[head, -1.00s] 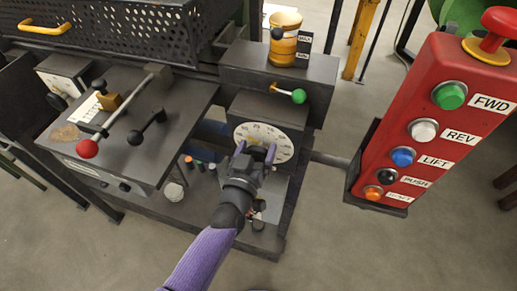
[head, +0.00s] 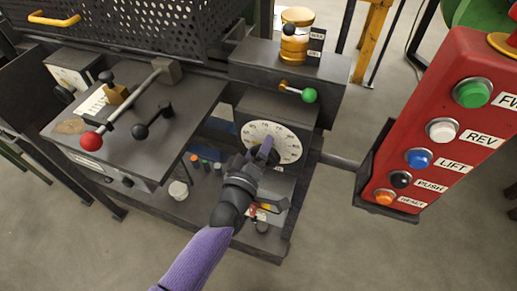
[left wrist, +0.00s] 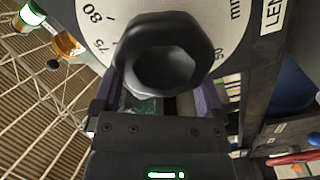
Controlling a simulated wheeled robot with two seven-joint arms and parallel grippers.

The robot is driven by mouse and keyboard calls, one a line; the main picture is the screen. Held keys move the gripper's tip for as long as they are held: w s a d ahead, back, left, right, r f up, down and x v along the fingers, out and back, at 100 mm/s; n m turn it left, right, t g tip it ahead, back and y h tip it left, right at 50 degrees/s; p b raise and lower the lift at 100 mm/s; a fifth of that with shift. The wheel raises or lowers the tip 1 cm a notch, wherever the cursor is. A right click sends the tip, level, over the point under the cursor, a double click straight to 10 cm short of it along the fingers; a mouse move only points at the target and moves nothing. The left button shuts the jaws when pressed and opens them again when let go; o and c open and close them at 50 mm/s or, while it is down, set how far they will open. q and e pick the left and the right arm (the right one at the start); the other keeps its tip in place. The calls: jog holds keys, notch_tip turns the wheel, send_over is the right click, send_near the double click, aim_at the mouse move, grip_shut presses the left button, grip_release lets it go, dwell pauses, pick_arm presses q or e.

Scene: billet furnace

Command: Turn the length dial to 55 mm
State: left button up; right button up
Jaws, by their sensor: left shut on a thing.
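The length dial (head: 290,146) is a white round face with black numbers on a dark grey block. In the left wrist view the dial face (left wrist: 232,18) shows 80, 75 and 50 around its rim, with "mm" and part of a "LEN" label at right. Its black lobed knob (left wrist: 165,50) sits in front and hides part of the scale; I cannot read the setting. My left gripper (head: 262,152) is shut on the knob, with a purple finger on each side; these fingers also show in the left wrist view (left wrist: 157,95). My right gripper is not in view.
A green-tipped lever (head: 309,95) projects above the dial. A red button box (head: 400,160) stands at right. A red-knobbed lever (head: 92,141) is on the panel at left. Small cylinders (head: 205,163) stand on the shelf beside my left arm.

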pick_arm(q)
jog(key=shift+f+n, duration=0.2)
jog(key=shift+n, duration=0.1)
dwell(0.4)
